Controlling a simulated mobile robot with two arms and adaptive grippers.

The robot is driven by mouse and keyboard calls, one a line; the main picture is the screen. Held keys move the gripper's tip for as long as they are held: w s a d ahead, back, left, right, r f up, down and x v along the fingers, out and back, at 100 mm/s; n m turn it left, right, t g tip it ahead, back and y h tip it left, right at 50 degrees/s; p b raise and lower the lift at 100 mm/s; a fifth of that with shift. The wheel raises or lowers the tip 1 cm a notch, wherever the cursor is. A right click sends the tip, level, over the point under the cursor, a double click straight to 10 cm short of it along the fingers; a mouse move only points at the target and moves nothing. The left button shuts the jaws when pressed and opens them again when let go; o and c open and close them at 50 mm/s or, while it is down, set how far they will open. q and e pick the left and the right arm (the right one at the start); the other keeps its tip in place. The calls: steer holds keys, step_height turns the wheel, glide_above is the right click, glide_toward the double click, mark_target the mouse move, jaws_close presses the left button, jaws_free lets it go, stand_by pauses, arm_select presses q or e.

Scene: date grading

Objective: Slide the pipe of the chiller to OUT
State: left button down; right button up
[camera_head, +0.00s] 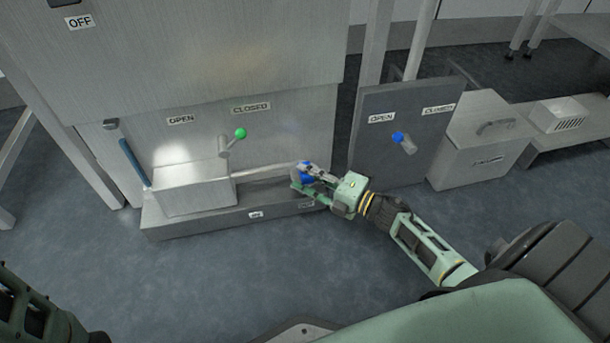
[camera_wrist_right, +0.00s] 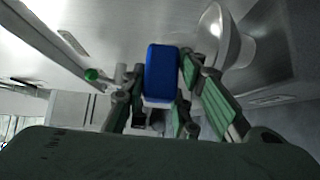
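The chiller's pipe (camera_head: 262,170) is a pale horizontal rod running right from a metal box (camera_head: 190,192) on a low base. Its right end has a blue handle (camera_head: 307,179), near the right-hand label on the base, which my gripper partly hides. My right gripper (camera_head: 305,178) is at this handle, one finger on each side. In the right wrist view the blue handle (camera_wrist_right: 162,72) sits between the fingertips, which look closed against it. The base carries an "IN" label (camera_head: 256,214) and, further right, a label that looks like "OUT" (camera_head: 306,205). My left gripper is out of view.
A green-knobbed lever (camera_head: 240,133) sits above the pipe under OPEN and CLOSED labels. A grey panel (camera_head: 375,150) with a blue-knobbed lever (camera_head: 398,137) stands right of the gripper. A metal bin (camera_head: 480,150) is beyond it. The floor in front is clear.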

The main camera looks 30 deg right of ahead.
steer(key=o, duration=0.4)
steer(key=shift+s+d, duration=0.1)
steer(key=shift+d, duration=0.2)
steer(key=shift+c, duration=0.2)
steer(key=shift+o, duration=0.3)
steer(key=shift+a, duration=0.1)
steer(key=v, duration=1.2)
steer(key=shift+r, duration=0.1)
